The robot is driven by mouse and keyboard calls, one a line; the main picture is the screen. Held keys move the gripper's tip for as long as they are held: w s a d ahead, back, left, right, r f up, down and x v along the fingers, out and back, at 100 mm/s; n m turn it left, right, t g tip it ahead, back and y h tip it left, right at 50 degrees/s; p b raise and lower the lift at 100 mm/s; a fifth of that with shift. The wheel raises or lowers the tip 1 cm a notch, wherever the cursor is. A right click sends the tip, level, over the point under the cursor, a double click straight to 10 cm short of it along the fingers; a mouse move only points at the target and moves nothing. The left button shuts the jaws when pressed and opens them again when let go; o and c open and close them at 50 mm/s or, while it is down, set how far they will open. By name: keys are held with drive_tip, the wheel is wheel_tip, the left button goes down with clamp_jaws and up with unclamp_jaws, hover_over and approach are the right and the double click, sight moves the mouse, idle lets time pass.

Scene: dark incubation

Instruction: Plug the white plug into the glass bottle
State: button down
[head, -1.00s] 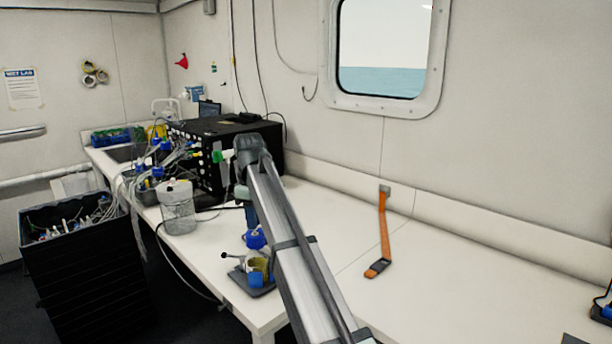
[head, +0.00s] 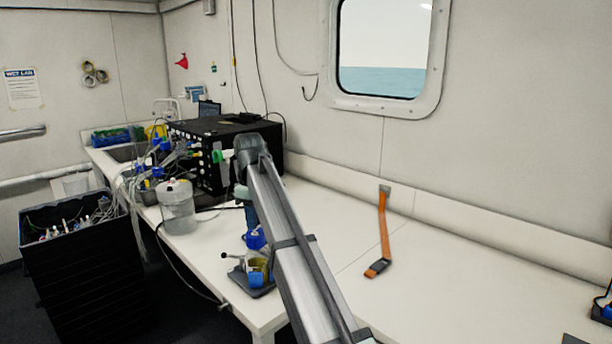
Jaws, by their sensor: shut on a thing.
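My gripper (head: 250,212) hangs down from the end of my arm, over the front edge of the white bench. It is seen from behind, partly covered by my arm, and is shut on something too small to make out. Just below it is a bright blue part (head: 256,239). Below that, a small vessel with yellowish contents (head: 258,267), perhaps the glass bottle, stands in a dark holder (head: 257,289) with a blue part at its front. I cannot pick out the white plug, and I cannot tell whether my gripper touches the vessel.
A clear lidded jar (head: 177,208) stands left of my gripper. Behind are a black instrument box (head: 232,140) and tangled tubes with blue fittings (head: 160,165). A black crate (head: 75,260) is at the left. An orange strap (head: 384,235) lies right; the bench around it is clear.

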drive_tip(key=shift+f, duration=0.75)
idle(0.6)
drive_tip(key=c, duration=1.1)
unclamp_jaws()
drive_tip(key=shift+o, duration=0.2)
drive_tip(key=shift+r, duration=0.1)
